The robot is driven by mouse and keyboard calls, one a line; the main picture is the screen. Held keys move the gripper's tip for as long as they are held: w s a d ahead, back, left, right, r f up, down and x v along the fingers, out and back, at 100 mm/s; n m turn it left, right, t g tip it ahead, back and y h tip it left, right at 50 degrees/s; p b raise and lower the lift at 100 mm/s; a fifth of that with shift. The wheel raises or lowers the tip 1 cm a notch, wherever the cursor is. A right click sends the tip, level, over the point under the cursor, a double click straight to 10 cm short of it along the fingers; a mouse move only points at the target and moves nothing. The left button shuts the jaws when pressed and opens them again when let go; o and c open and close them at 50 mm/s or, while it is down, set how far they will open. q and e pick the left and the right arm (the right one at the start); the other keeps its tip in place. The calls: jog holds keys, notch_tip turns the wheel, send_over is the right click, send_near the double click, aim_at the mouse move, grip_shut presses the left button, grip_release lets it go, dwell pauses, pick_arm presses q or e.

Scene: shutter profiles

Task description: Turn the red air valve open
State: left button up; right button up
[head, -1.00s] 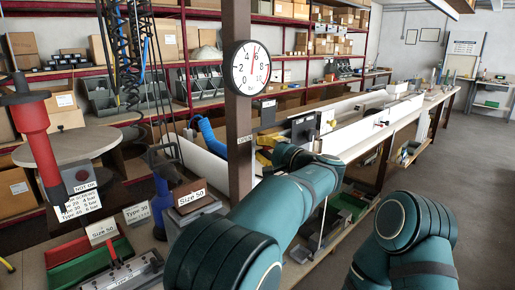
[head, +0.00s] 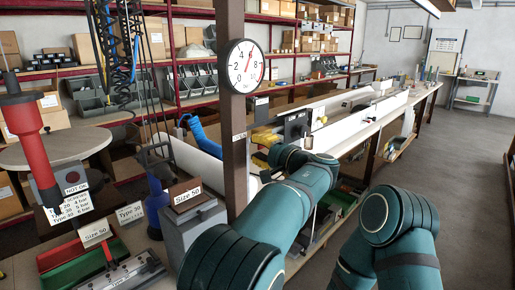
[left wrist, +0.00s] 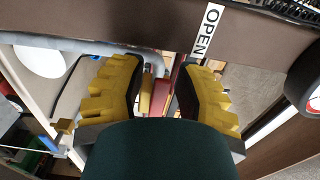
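A small white OPEN label (head: 239,136) is on the post and reads large in the left wrist view (left wrist: 207,30). My left gripper (head: 261,147) has yellow fingers and is beside the post, partly hidden by my arm. In the left wrist view its fingers (left wrist: 158,90) stand apart. Red parts (left wrist: 158,97), possibly the valve handle, show between them; I cannot tell whether they touch. The valve is not clear in the head view. My right gripper is out of view.
A bench with a red clamp fixture (head: 120,272) is at lower left. A red tool (head: 30,135) hangs at far left. Open floor (head: 470,200) lies to the right.

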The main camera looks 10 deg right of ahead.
pick_arm(q)
jog(key=shift+o, duration=0.4)
jog(key=shift+r, duration=0.1)
notch_tip(320, 180, up, 10)
dwell(0.4)
jog(key=shift+o, duration=0.3)
